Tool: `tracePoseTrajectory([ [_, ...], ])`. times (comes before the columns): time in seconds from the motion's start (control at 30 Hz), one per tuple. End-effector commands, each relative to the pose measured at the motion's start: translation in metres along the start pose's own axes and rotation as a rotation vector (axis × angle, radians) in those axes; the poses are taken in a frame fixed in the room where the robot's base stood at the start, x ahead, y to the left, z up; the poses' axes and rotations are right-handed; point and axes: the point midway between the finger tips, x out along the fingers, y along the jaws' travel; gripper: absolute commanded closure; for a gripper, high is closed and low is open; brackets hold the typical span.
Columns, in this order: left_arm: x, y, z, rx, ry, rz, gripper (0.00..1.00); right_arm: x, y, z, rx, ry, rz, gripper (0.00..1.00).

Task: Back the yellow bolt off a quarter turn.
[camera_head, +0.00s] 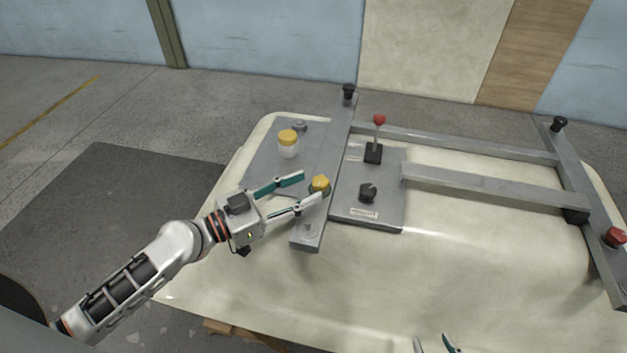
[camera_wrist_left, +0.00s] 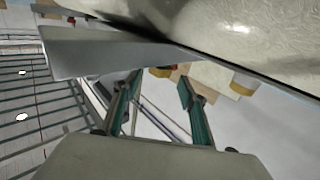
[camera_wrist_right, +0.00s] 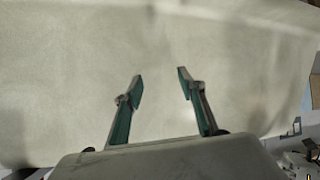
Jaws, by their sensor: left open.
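The yellow bolt (camera_head: 320,184) sits on the left grey bar of the metal frame, in the middle of the head view. My left gripper (camera_head: 311,187) is open, its fingertips close to the bolt's left side; I cannot tell whether they touch it. In the left wrist view the jaws (camera_wrist_left: 158,80) are apart, with small yellow patches beyond them that I cannot identify surely. My right gripper (camera_wrist_right: 160,75) is open and empty over the pale surface; only its fingertips show at the bottom edge of the head view (camera_head: 433,345).
A yellow-lidded white jar (camera_head: 288,145) stands behind the left gripper on a grey plate. A red-knobbed lever (camera_head: 379,122) and a black knob (camera_head: 367,192) are right of the bar. A red knob (camera_head: 615,237) sits at far right. The pale shell's front (camera_head: 370,280) is clear.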

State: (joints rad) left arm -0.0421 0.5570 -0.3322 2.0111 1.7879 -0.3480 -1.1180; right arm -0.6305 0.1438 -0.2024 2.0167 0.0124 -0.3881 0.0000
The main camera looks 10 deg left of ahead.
Motion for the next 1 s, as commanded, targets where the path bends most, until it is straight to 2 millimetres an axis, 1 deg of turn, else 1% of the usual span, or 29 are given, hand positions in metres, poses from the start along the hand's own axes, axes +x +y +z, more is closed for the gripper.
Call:
tracePoseTrajectory([
  [0.03, 0.009, 0.0, -0.006, 0.002, 0.005, 0.0, 0.58, -0.003, -0.002, -0.002, 0.005, -0.003, -0.003, 0.6],
  [0.2, 0.026, -0.001, -0.003, 0.001, 0.002, -0.001, 0.58, -0.007, -0.009, 0.003, 0.019, -0.018, -0.014, 0.6],
  [0.33, 0.032, 0.001, 0.0, 0.0, 0.0, 0.0, 0.58, -0.008, -0.01, 0.006, 0.022, -0.022, -0.016, 0.6],
  [0.57, 0.033, 0.001, 0.001, -0.001, -0.002, 0.001, 0.58, -0.006, -0.008, 0.004, 0.021, -0.018, -0.012, 0.6],
  [0.6, 0.033, 0.001, 0.001, -0.001, -0.002, 0.0, 0.63, -0.006, -0.007, 0.003, 0.021, -0.016, -0.011, 0.6],
  [0.67, 0.032, 0.001, 0.001, -0.001, -0.002, 0.0, 0.79, -0.006, -0.006, 0.002, 0.02, -0.014, -0.01, 0.6],
  [0.7, 0.032, 0.001, 0.001, -0.001, -0.002, 0.0, 0.89, -0.006, -0.005, 0.002, 0.019, -0.013, -0.009, 0.6],
  [0.73, 0.032, 0.001, 0.001, -0.001, -0.001, 0.0, 0.96, -0.006, -0.005, 0.001, 0.018, -0.013, -0.009, 0.6],
  [0.9, 0.032, 0.001, 0.001, -0.001, -0.002, -0.003, 0.96, -0.006, -0.004, -0.001, 0.016, -0.009, -0.007, 0.6],
  [1.0, 0.033, 0.001, -0.001, -0.001, -0.002, -0.026, 0.96, -0.008, -0.002, -0.008, 0.015, -0.004, -0.005, 0.6],
])
